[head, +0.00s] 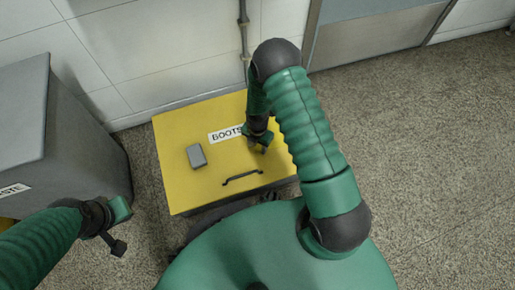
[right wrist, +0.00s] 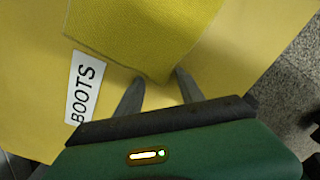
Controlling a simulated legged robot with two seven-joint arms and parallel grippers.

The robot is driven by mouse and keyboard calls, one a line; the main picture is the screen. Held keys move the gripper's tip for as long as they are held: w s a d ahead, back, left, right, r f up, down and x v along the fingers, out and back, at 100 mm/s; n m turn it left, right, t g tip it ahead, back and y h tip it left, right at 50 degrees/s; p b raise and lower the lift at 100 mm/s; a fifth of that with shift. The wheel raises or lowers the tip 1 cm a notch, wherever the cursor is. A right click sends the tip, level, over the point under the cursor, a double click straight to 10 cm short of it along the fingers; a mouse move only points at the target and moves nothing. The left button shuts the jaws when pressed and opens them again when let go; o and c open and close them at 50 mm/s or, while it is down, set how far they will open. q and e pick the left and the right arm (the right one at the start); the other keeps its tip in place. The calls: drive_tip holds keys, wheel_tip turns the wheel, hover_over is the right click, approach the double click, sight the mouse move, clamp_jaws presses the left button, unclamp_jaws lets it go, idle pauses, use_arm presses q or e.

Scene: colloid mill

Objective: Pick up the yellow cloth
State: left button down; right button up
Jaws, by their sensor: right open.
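The yellow cloth (right wrist: 150,35) lies on the yellow box top in the right wrist view, with its near corner between the tips of my right gripper (right wrist: 159,78). The fingers are apart and I see no grip on the cloth. In the head view my right gripper (head: 258,146) is low over the box, right of the BOOTS label; I cannot make out the cloth there, as my arm covers that part. My left gripper (head: 118,228) is at the lower left, away from the box, and its jaw state is unclear.
The yellow box (head: 178,180) has a BOOTS label (head: 226,133), a dark handle (head: 242,177) and a small grey block (head: 196,156) on its lid. A large grey bin (head: 85,140) stands at the left. A tiled wall is behind; open floor lies right.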

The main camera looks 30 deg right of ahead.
clamp_jaws()
idle(0.3)
idle(0.3)
